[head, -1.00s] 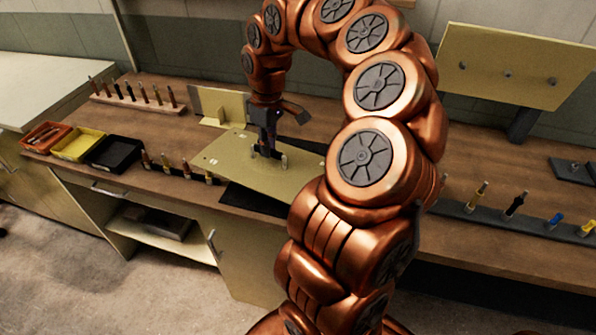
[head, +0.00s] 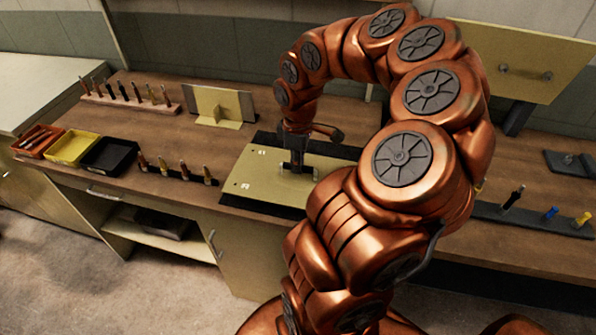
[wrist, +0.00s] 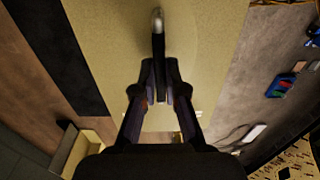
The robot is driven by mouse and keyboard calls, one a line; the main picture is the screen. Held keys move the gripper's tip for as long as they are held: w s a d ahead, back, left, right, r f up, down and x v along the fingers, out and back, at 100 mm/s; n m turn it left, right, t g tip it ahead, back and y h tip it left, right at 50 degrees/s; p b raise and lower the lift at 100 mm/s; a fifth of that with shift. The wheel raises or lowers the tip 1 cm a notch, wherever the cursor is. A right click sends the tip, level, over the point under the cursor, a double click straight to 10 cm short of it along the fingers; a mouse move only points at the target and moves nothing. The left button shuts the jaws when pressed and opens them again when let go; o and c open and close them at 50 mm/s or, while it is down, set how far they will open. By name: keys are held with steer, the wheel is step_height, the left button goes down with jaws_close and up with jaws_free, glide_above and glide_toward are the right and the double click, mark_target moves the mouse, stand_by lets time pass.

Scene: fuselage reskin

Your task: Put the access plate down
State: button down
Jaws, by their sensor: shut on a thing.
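The access plate (head: 258,182) is a flat beige panel with small holes near its left edge. It lies level over the dark mat (head: 262,207) on the bench; the mat shows along its front and back edges. I cannot tell whether the plate touches the mat. My gripper (head: 295,168) points down at the plate's middle and is shut on its handle. My arm hides the plate's right part in the head view.
An upright beige bracket (head: 222,104) stands behind and left of the mat. A row of upright tools (head: 180,171) stands left of the plate. Orange, yellow and black trays (head: 108,156) sit at the far left. A beige panel on a stand (head: 530,62) is at the back right.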

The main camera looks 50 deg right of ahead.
mark_target(298, 176)
steer(key=shift+f+p, duration=0.55)
steer(key=shift+f, duration=1.6)
steer(key=c, duration=1.2)
jaws_free()
steer(key=shift+r, duration=0.15)
step_height(298, 176, up, 12)
steer(key=b, duration=0.3)
steer(key=shift+d+f, duration=0.1)
steer(key=shift+f, duration=0.1)
steer(key=shift+r, duration=0.2)
steer(key=s+a+r+m+g, duration=0.1)
steer(key=s+a, duration=0.3)
steer(key=a, duration=0.7)
steer(key=s+a, duration=0.3)
steer(key=a, duration=0.7)
steer(key=s+a+f+m, duration=0.1)
steer(key=s, duration=0.2)
steer(key=s+a+f+m, duration=0.1)
steer(key=s+a+m, duration=0.1)
steer(key=s+a+f+m, duration=0.1)
steer(key=s+a, duration=0.1)
steer(key=s, duration=0.1)
steer(key=shift+s+a+f+g, duration=0.2)
steer(key=shift+s+f+g, duration=0.1)
steer(key=shift+s+g, duration=0.1)
